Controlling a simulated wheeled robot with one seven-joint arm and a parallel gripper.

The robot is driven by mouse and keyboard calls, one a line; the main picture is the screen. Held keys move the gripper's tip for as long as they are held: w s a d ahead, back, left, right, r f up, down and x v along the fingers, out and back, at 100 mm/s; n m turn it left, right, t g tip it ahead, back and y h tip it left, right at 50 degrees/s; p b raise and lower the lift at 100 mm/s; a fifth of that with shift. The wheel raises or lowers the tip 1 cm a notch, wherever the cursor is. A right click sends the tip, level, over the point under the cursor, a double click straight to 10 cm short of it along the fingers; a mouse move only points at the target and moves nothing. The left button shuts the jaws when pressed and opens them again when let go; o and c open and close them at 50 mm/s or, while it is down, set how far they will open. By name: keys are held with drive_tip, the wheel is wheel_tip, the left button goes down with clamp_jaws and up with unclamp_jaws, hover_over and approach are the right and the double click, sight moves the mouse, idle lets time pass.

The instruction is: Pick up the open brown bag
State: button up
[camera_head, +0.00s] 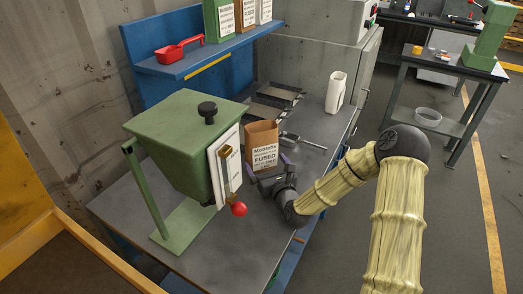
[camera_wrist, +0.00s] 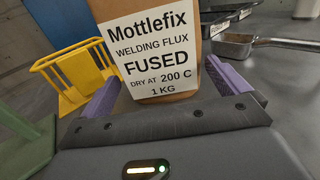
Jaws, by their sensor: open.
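The open brown bag (camera_head: 262,144) stands upright on the grey workbench, with a white label reading Mottlefix welding flux, fused. In the wrist view the bag (camera_wrist: 188,12) fills the upper middle, its label facing me and its top out of frame. My gripper (camera_head: 268,170) is low in front of the bag, just above the bench. In the wrist view my gripper (camera_wrist: 158,88) is open, its purple fingers on the left and right of the bag's lower part. I cannot tell whether either finger touches the bag.
A green hopper (camera_head: 185,140) with a red-knobbed lever (camera_head: 238,209) stands left of the bag. A metal scoop (camera_head: 302,141) lies to the right, dark trays (camera_head: 272,102) behind. A white container (camera_head: 336,92) stands at the back right.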

sight(265, 136)
drive_tip(key=shift+r, duration=0.1)
drive_tip(key=c, duration=1.1)
wheel_tip(265, 136, up, 10)
drive_tip(key=shift+p, duration=0.55)
drive_tip(key=o, duration=0.9)
drive_tip(key=c, duration=0.6)
